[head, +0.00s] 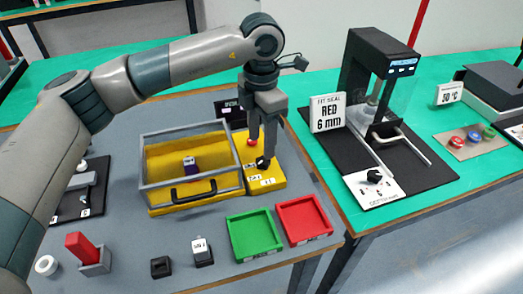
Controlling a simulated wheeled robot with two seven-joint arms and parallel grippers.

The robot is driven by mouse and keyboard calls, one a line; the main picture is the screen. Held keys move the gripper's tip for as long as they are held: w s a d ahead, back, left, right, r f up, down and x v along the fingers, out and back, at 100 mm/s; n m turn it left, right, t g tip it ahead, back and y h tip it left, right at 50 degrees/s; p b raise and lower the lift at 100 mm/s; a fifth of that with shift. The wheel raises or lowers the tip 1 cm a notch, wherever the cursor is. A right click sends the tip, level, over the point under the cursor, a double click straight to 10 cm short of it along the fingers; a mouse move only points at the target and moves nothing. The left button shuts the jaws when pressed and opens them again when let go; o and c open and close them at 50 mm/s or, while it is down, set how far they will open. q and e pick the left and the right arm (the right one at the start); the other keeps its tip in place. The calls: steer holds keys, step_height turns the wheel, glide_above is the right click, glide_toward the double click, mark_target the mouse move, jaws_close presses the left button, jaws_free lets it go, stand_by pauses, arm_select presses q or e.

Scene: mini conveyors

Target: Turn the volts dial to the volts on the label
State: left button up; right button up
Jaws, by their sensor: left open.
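A yellow tester box (262,185) stands on the grey table, with a small black dial (261,162) on its panel and small white labels whose text is too small to read. My left gripper (261,154) points down over this panel. It is open, its fingertips just above or beside the dial; I cannot tell if they touch it. A red button (251,142) shows by one finger. A black sign (228,107) behind is partly hidden by the arm, and I cannot read any volts on it. My right gripper is out of view.
A grey-framed guard (180,128) with a black handle covers a yellow bed holding a small purple part (190,168). Green (232,240) and red (284,232) trays and a small labelled block (202,252) are in front. A black seal press (372,60) stands on the right table.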

mark_target(262, 161)
arm_select(q)
step_height(262, 161, up, 12)
steer(key=b, duration=0.1)
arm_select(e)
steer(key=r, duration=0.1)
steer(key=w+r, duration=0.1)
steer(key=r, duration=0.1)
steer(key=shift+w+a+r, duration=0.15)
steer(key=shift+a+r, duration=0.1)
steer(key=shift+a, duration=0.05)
